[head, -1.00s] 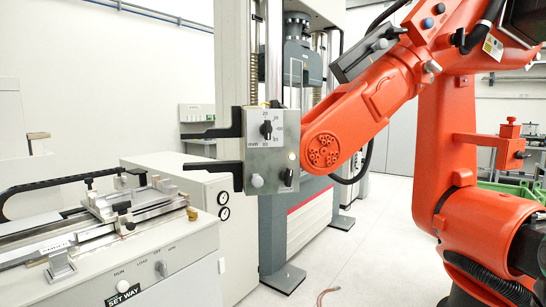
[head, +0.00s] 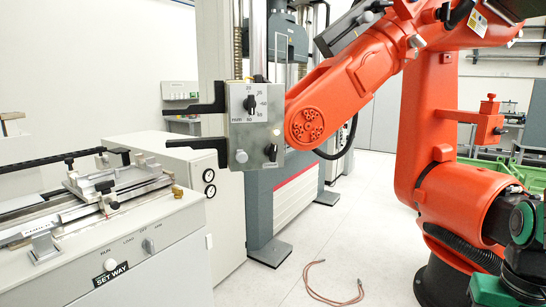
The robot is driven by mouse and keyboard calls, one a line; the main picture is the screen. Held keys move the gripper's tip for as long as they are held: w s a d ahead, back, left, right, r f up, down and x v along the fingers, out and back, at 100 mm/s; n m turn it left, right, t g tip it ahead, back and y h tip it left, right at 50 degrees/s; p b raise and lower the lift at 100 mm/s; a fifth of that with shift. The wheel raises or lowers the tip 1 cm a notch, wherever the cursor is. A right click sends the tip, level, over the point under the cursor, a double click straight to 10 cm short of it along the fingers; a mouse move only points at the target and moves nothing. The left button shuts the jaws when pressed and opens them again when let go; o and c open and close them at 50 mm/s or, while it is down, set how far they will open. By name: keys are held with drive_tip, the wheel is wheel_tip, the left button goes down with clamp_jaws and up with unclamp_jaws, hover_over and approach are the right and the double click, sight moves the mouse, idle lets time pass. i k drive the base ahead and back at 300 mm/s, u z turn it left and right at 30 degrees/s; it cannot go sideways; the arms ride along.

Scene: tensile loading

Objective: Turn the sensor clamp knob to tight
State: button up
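A grey sensor box (head: 242,138) with two black prongs (head: 196,108) sits at the end of a large orange arm, left of centre. On its face are a black pointer knob (head: 250,103) on a numbered dial, a pale round knob (head: 241,156) at lower left and a small black knob (head: 271,152) at lower right. I cannot read which one is the clamp knob or its tight mark. A dark and green jointed part, which looks like my arm (head: 522,225), shows at the lower right edge. My gripper is not in view.
A bench machine (head: 150,262) with a SET WAY label and a small knob stands at left. A grey testing frame (head: 265,215) stands behind the box. A reddish cable (head: 335,290) lies on the floor. The pale floor at centre is otherwise mostly clear.

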sight(271, 151)
drive_tip(key=z, duration=1.75)
drive_tip(key=k, duration=1.45)
drive_tip(key=u, duration=0.7)
drive_tip(key=i, duration=1)
drive_tip(key=z, duration=0.05)
